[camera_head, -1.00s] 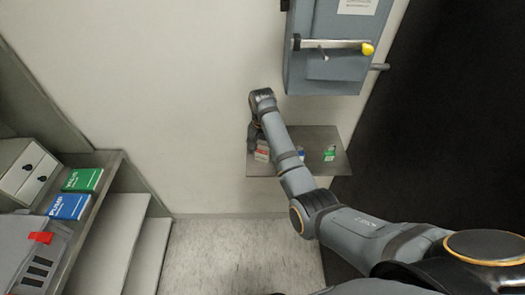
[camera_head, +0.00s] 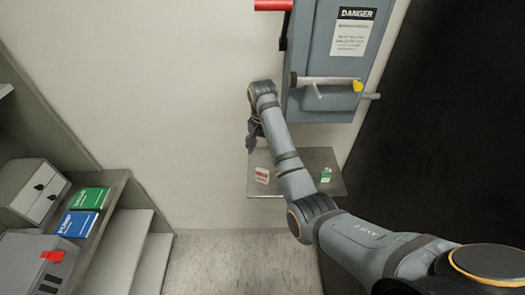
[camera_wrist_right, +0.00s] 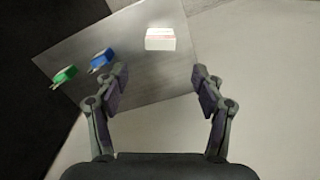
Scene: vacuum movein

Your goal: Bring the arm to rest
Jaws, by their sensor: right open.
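My right arm reaches across the middle of the head view. Its gripper (camera_head: 251,143) hangs in front of the pale wall, at the left edge of a small grey wall shelf (camera_head: 332,161). In the right wrist view the two fingers (camera_wrist_right: 160,78) are spread apart with nothing between them. A white box with a red band (camera_wrist_right: 160,40) lies on the shelf beyond the fingertips, apart from them. My left gripper is not in view.
The shelf also holds a blue item (camera_wrist_right: 101,60) and a green item (camera_wrist_right: 64,75). A grey DANGER cabinet (camera_head: 337,60) with a yellow-tipped lever (camera_head: 330,81) hangs above.

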